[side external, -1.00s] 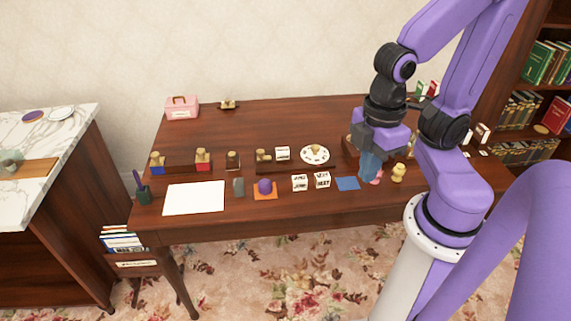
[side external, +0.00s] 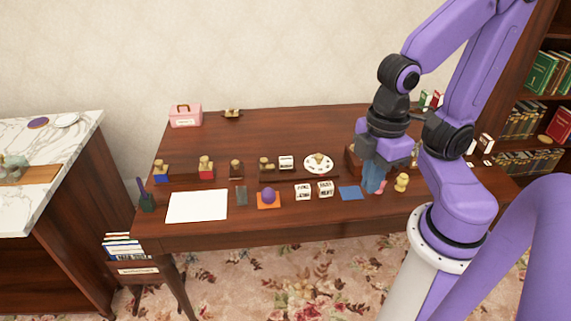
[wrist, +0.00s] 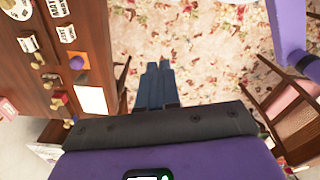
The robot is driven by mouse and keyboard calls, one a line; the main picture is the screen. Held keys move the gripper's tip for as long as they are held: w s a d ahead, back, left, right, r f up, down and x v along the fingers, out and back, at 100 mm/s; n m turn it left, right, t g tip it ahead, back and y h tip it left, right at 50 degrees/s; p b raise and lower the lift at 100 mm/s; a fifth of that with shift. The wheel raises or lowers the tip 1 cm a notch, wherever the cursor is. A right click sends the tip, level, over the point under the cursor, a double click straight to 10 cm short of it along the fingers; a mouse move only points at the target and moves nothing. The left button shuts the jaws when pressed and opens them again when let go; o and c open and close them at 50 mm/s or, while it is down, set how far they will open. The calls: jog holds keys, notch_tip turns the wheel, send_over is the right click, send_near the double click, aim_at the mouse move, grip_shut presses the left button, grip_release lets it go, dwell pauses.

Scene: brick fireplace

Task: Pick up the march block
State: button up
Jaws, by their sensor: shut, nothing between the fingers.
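Two white lettered blocks stand side by side near the front of the desk, a left one (side external: 303,192) and a right one (side external: 326,189). Another white block (side external: 286,162) sits on the dark stand behind them. The lettering is too small to tell surely which is the march block. The wrist view shows lettered blocks at upper left (wrist: 57,8) (wrist: 66,33).
A blue square (side external: 350,193), a yellow figure (side external: 401,183) and a small pink thing lie around my gripper. A purple ball (side external: 268,196) on an orange square and white paper (side external: 197,205) are left of the blocks. A round white dial (side external: 318,163) stands behind.

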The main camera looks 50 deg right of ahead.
jog(key=o, duration=1.3)
jog(key=n+t+h, duration=0.9)
jog(key=n+h, duration=0.1)
jog(key=n, duration=0.4)
send_over(286, 161)
jog(key=s+a, duration=1.2)
notch_tip(286, 161, down, 20)
jog(key=x, duration=1.8)
jog(key=shift+w+r, duration=0.15)
jog(key=shift+w, duration=0.05)
